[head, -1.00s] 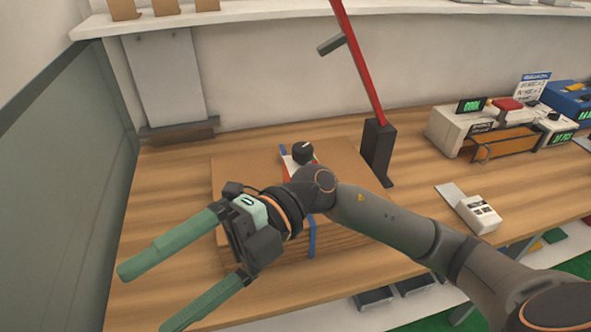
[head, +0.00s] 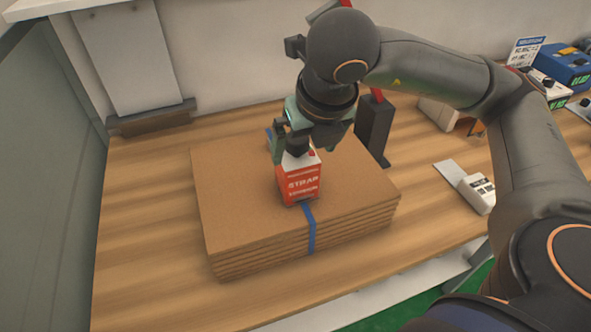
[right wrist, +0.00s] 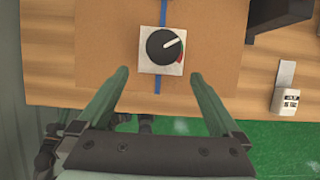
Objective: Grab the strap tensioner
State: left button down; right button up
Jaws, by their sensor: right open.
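The strap tensioner (head: 300,181) is a red and white box with a black knob on top. It sits on a stack of brown cardboard sheets (head: 235,190), over a blue strap (head: 311,232). In the right wrist view, the tensioner (right wrist: 147,60) shows from above with its round knob. My right gripper (head: 296,150) points down above and behind it, partly hidden by its own wrist. In the right wrist view its two green fingers (right wrist: 159,78) are spread wide, one toward each side of the tensioner, with nothing held. My left gripper is not in view.
A dark post with a red lever (head: 375,128) stands right behind the stack. A white device (head: 478,190) lies to the right, and a blue unit (head: 562,70) stands at the far right. The wooden table (head: 150,230) is clear left of the stack.

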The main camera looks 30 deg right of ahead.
aim_at(299, 159)
jog(key=x, duration=0.6)
jog(key=p+x, duration=0.1)
jog(key=x, duration=0.2)
jog(key=shift+w+d+f, duration=0.1)
jog(key=shift+w+d, duration=0.05)
jog(key=shift+w, duration=0.25)
grip_shut()
dwell(0.4)
